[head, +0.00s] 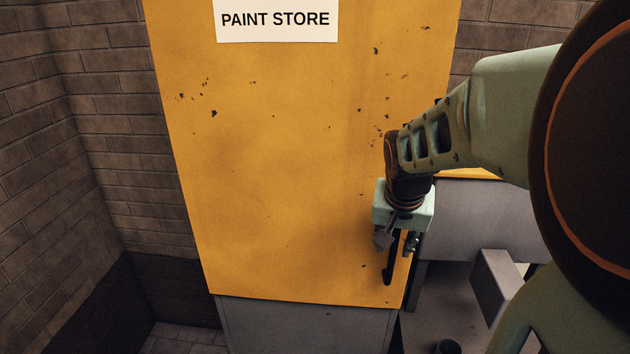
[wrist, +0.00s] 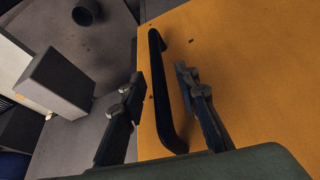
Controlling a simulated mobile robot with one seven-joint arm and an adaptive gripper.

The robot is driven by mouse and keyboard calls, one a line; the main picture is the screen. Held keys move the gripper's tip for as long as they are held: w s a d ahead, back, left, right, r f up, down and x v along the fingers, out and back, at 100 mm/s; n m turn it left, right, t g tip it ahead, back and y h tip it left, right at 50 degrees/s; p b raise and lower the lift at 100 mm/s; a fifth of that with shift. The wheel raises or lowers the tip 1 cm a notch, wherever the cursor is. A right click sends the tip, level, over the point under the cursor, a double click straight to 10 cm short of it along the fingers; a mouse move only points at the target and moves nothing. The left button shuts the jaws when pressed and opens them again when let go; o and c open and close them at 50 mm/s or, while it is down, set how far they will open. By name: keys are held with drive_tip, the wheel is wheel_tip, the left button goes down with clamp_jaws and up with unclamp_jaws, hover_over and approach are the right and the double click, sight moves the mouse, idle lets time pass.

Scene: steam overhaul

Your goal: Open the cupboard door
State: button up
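The yellow cupboard door (head: 280,170) carries a white "PAINT STORE" sign (head: 276,20) and looks shut in the head view. Its black bar handle (head: 388,270) is upright near the door's lower right edge, partly hidden by my gripper. In the wrist view the handle (wrist: 168,95) lies between my two fingers, along the yellow door (wrist: 240,60). My gripper (head: 397,241) is at the handle; in the wrist view its fingertips (wrist: 158,78) are apart, one on each side of the bar. A gap shows between each finger and the bar, so it is open.
A grey lower section (head: 300,325) is beneath the door. To the right are a grey surface and a grey block (head: 497,285), also in the wrist view (wrist: 70,82), with a dark cylinder (head: 447,346). A brick wall (head: 125,130) stands at the left, with floor free beside the cupboard.

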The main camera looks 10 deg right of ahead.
drive_tip(key=shift+c, duration=0.3)
clamp_jaws()
drive_tip(key=shift+s+a, duration=0.1)
drive_tip(key=shift+s, duration=0.1)
